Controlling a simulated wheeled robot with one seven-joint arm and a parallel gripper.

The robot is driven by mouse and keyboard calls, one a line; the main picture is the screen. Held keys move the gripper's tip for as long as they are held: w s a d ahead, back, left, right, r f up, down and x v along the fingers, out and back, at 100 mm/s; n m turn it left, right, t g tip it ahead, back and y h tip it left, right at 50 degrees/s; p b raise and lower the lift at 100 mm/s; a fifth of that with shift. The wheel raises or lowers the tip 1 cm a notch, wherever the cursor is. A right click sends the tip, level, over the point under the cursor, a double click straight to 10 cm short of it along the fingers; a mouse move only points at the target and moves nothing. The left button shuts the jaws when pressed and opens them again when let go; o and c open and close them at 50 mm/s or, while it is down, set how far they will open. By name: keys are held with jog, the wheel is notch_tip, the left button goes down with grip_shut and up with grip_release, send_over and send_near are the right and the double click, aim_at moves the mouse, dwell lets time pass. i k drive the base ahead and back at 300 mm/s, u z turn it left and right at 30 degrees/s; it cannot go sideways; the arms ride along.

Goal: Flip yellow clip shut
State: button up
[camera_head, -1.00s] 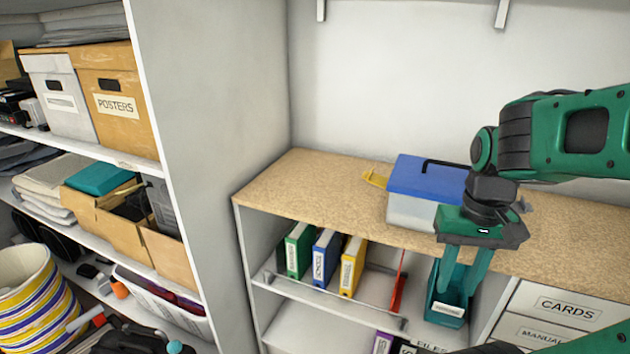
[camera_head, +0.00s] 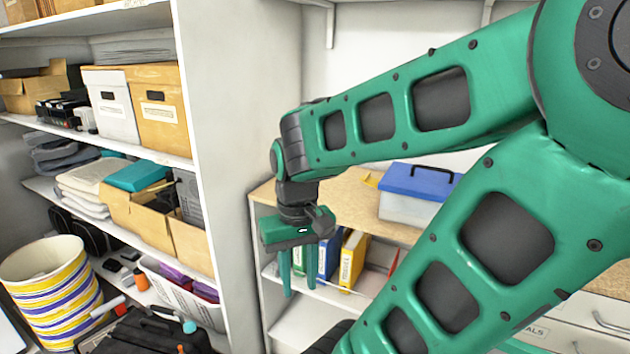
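The yellow clip (camera_head: 371,180) sticks out from the left end of a box with a blue lid (camera_head: 420,181) and a clear body (camera_head: 408,209). The clip stands out away from the box wall, so it looks open. The box stands on the wood-grain counter. My gripper (camera_head: 299,290) points down in front of the shelf unit, left of the box and lower than the clip. Its two green fingers are apart with nothing seen between them. My arm crosses the right part of the view and hides some of the counter.
The counter top (camera_head: 345,185) is bare left of the box. Binders (camera_head: 352,260) stand on the shelf below, close behind my gripper. A white side panel (camera_head: 225,130) and shelves with cartons (camera_head: 158,115) are on the left. A striped basket (camera_head: 50,290) stands at lower left.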

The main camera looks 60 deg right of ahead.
aim_at(368, 180)
jog(key=u, duration=1)
jog(key=i, duration=0.8)
jog(key=z, duration=4.3)
